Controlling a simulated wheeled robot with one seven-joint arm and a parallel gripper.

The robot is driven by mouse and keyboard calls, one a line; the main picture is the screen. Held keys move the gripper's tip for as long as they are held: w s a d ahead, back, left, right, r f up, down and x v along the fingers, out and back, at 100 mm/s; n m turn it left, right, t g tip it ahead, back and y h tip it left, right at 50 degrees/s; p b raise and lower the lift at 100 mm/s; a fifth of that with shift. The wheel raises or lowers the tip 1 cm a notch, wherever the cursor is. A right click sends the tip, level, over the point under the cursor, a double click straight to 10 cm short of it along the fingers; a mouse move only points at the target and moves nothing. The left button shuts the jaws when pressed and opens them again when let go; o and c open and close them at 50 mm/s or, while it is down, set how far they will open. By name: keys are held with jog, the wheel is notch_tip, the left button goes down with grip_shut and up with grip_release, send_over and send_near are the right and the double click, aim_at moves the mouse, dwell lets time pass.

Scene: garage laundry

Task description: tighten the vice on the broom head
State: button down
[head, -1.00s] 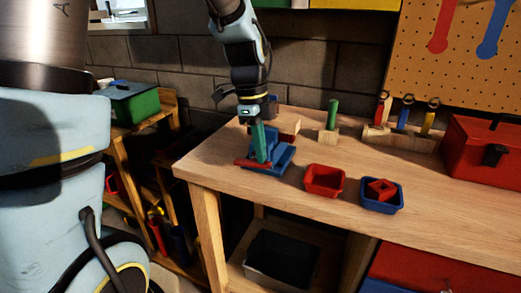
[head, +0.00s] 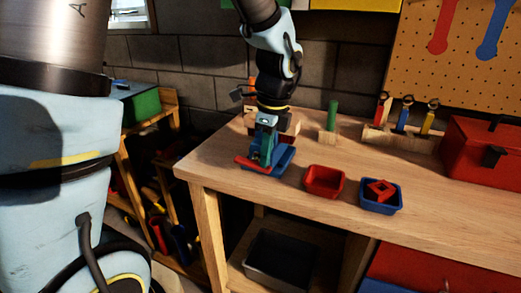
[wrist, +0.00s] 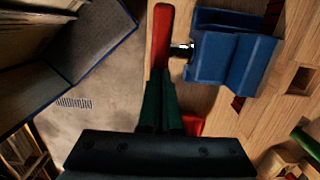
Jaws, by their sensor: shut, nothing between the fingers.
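The blue vice (head: 283,156) sits at the left front of the workbench; it also shows in the wrist view (wrist: 228,52). Its red handle bar (head: 248,164) is at the front, on a metal screw, and shows upright in the wrist view (wrist: 161,35). My gripper (head: 264,158) points down at the vice's front side, partly covering it. In the wrist view my dark green fingers (wrist: 161,80) are closed together with nothing between them, by the lower end of the handle. Whether they touch it I cannot tell. I cannot clearly make out the broom head; the vice jaws are partly hidden.
A red bin (head: 324,182) and a blue bin (head: 382,206) with a red piece stand right of the vice. A green peg on a wooden block (head: 329,135), a tool rack (head: 402,140) and a red toolbox (head: 486,155) are behind. The bench's front right is clear.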

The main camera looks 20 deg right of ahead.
aim_at(271, 170)
jog(key=shift+s+d+f, duration=0.2)
jog(key=shift+s+f, duration=0.15)
jog(key=shift+f, duration=0.25)
jog(key=shift+s+d+f+t+y+b, duration=0.1)
jog(key=shift+s+f+t+y+b, duration=0.1)
jog(key=shift+t+y+b, duration=0.15)
jog(key=shift+s+d+f+t+y+b, duration=0.15)
jog(key=shift+f+t+y+b, duration=0.7)
jog(key=shift+y, duration=0.3)
jog(key=shift+f+t+y, duration=0.2)
jog(key=shift+t+y, duration=0.6)
jog(key=shift+f, duration=0.1)
jog(key=shift+f+b, duration=0.15)
jog(key=shift+b, duration=0.15)
